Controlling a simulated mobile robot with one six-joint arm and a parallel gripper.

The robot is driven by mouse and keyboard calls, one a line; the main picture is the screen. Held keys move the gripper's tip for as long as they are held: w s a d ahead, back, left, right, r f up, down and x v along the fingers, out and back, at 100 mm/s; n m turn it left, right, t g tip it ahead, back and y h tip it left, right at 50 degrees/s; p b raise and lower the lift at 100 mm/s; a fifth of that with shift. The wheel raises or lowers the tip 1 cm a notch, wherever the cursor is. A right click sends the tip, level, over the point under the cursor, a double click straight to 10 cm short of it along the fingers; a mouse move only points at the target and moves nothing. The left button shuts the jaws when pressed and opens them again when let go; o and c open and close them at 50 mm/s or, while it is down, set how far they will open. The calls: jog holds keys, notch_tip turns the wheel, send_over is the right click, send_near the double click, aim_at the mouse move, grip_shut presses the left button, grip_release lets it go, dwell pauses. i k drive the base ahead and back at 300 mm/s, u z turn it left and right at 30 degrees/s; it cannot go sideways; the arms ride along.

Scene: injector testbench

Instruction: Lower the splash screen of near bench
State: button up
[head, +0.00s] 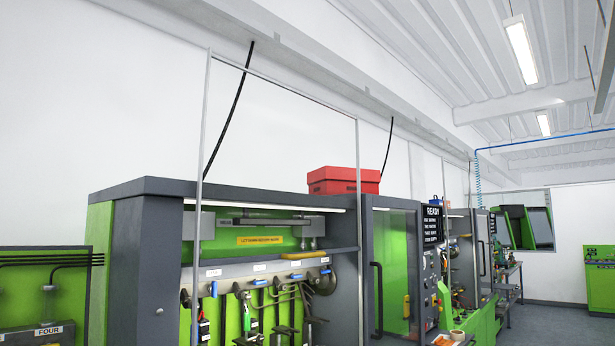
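The splash screen (282,86) of the near bench is a clear panel in a thin pale frame. It stands raised in front of the bench, its top edge well above the grey cabinet top. Its side rails run down past the opening towards the bottom of the picture; I cannot make out its lower edge. The near bench (146,187) is a grey and green cabinet with a lit opening. A yellow grip-like bar (303,255) shows in front of the opening; I cannot tell whether it belongs to the screen. My gripper is not in view.
Injector fittings with blue levers (294,277) line the opening. A red box (343,181) sits on top. A control panel with a black READY display (432,224) stands to the right, with another bench (460,240) beyond. Grey floor (560,321) shows at the far right.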

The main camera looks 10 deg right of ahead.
aim_at(279, 179)
jog(key=u, duration=0.1)
jog(key=i, duration=0.6)
jog(key=z, duration=1.4)
jog(key=k, duration=0.15)
jog(key=u, duration=3.25)
jog(key=k, duration=0.15)
jog(key=u, duration=1.45)
